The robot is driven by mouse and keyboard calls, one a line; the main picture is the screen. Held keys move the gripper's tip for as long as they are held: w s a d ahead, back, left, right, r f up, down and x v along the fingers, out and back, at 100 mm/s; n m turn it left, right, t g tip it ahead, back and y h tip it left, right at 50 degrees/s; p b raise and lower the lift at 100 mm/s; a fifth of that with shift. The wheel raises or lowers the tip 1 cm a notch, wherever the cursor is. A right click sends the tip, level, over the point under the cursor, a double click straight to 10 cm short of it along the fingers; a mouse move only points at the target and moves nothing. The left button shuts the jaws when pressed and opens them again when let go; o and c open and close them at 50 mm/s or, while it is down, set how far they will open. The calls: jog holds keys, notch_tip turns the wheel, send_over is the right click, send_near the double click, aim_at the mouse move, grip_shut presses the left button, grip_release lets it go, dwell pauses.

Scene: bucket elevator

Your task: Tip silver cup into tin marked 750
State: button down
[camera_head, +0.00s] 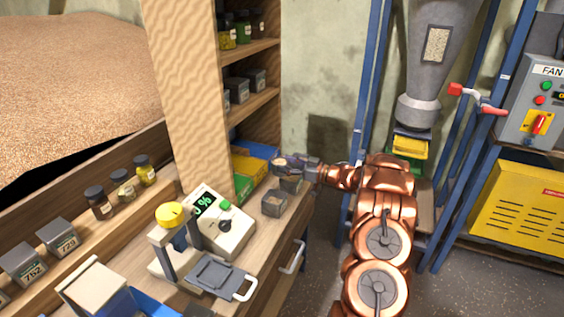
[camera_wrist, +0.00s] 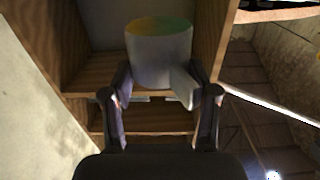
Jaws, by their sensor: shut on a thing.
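My gripper (camera_head: 298,164) is shut on the silver cup (camera_wrist: 160,58), which sits between the two fingers in the wrist view. The cup's top shows yellow and green; I cannot tell whether that is reflection or contents. In the head view the cup (camera_head: 281,163) is small and partly hidden by the fingers, above the far end of the bench. An open grey tin (camera_head: 274,204) stands on the bench just below and in front. Another dark tin (camera_head: 291,184) is directly under my gripper, partly hidden. No number 750 is readable on either tin.
A white meter (camera_head: 222,222) and a hinged grey plate (camera_head: 215,278) stand nearer on the bench. Labelled tins (camera_head: 58,236) and dark-capped jars (camera_head: 122,184) line the left ledge. A wooden post (camera_head: 185,90) rises beside the bench. A blue-framed hopper (camera_head: 432,60) is on the right.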

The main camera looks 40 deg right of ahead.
aim_at(281, 174)
jog(key=shift+s+d+n+b, duration=0.1)
jog(key=shift+n+b, duration=0.8)
jog(key=shift+b, duration=0.7)
jog(key=shift+n, duration=0.6)
jog(key=shift+s+a+f+b, duration=0.2)
jog(key=shift+a+f+b, duration=0.25)
jog(key=shift+b, duration=0.55)
jog(key=shift+s+a+f+b, duration=0.25)
jog(key=shift+f+b, duration=0.45)
jog(key=shift+b, duration=0.3)
jog(key=shift+s+a+f+b, duration=0.15)
jog(key=shift+a+f+b, duration=0.3)
jog(key=shift+b, duration=0.55)
jog(key=shift+d, duration=0.1)
jog(key=shift+s, duration=0.25)
jog(key=shift+s+a+r+n+b, duration=0.2)
jog(key=shift+n+b, duration=0.85)
jog(key=shift+b, duration=0.9)
jog(key=shift+w+a+r+n+b, duration=0.1)
jog(key=shift+r+n+b, duration=0.15)
jog(key=shift+n+b, duration=1.3)
jog(key=shift+s+a+r+n+b, duration=0.2)
jog(key=shift+n+b, duration=0.4)
jog(key=shift+b, duration=1.75)
